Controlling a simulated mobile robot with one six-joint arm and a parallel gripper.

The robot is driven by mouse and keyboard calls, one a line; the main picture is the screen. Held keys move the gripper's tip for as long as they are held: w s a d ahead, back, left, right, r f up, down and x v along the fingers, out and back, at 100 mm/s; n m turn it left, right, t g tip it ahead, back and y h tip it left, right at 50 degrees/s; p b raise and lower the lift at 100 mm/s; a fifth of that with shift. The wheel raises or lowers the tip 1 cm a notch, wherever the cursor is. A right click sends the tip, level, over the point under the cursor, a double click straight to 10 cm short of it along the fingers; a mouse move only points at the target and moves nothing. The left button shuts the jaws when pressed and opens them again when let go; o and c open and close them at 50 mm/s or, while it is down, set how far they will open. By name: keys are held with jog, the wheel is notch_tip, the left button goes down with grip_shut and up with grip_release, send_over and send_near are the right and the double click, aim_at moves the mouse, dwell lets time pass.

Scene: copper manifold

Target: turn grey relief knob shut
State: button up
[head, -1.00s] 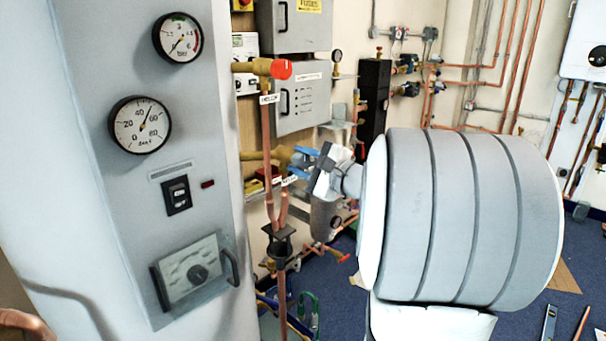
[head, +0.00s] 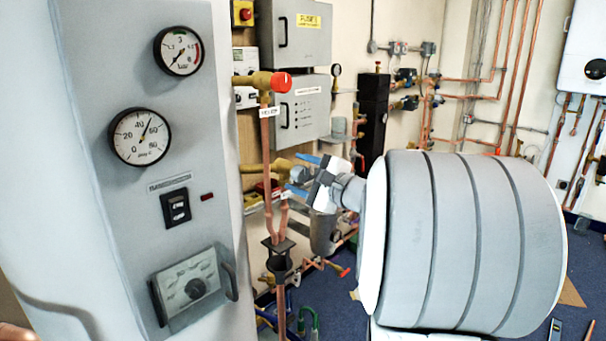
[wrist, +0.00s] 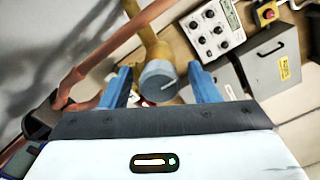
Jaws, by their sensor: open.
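The grey relief knob (wrist: 158,82) is round with a pale line on its face. It sits on the end of a brass pipe fitting (wrist: 150,35) in the wrist view. My gripper (wrist: 160,68) is open, with one blue finger to the left of the knob and one to the right. Gaps show between the fingers and the knob.
Copper pipes with a red-capped brass valve (head: 282,83) and a black tundish (head: 279,262) stand just left of my gripper. A white cylinder with gauges (head: 141,136) fills the left. Grey boxes (head: 300,110) hang on the wall behind.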

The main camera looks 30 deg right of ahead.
jog(key=v, duration=0.7)
jog(key=shift+s+d, duration=0.15)
jog(key=shift+s, duration=0.2)
